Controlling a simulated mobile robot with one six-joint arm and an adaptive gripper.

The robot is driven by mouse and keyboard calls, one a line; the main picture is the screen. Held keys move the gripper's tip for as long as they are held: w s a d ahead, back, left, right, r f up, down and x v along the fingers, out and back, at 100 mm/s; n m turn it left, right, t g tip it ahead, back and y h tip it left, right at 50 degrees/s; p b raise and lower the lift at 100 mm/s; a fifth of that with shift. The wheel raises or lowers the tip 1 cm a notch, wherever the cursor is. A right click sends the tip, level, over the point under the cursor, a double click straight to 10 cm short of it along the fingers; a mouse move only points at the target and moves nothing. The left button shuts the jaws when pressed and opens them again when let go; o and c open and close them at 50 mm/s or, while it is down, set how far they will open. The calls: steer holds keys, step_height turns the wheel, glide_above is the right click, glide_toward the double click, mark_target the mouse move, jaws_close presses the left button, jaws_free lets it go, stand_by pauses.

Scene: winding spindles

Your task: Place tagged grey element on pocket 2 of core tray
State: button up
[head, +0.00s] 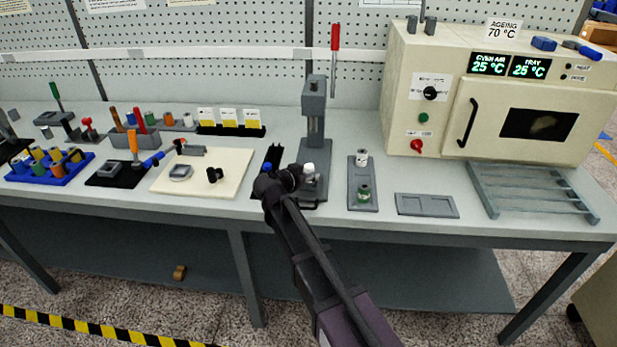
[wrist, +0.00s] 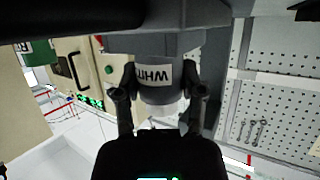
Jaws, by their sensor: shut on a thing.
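In the wrist view my gripper (wrist: 161,98) is shut on a grey round element (wrist: 150,92) whose white tag reads upside down, apparently "WHIT". A paler part of it shows toward my palm. In the head view my gripper (head: 296,174) is in front of the grey press, and a small white-topped piece (head: 309,169) shows at its tip; I cannot tell if that is the held element. A narrow grey tray (head: 371,203) right of the press carries a white-topped and a green piece. No tray shows a readable pocket number.
The press (head: 316,115) with a red-handled lever stands close to my gripper. Right of it are the oven (head: 408,100) and a slatted rack (head: 530,190). A cream board (head: 225,187) and blue spool tray (head: 45,178) lie left. Some bare bench lies around the trays.

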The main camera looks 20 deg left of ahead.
steer(key=shift+f, duration=0.2)
steer(key=o, duration=1.2)
steer(key=shift+c, duration=0.2)
steer(key=p+v, duration=0.5)
steer(key=v, duration=0.8)
steer(key=shift+s+r, duration=0.15)
steer(key=shift+s, duration=0.25)
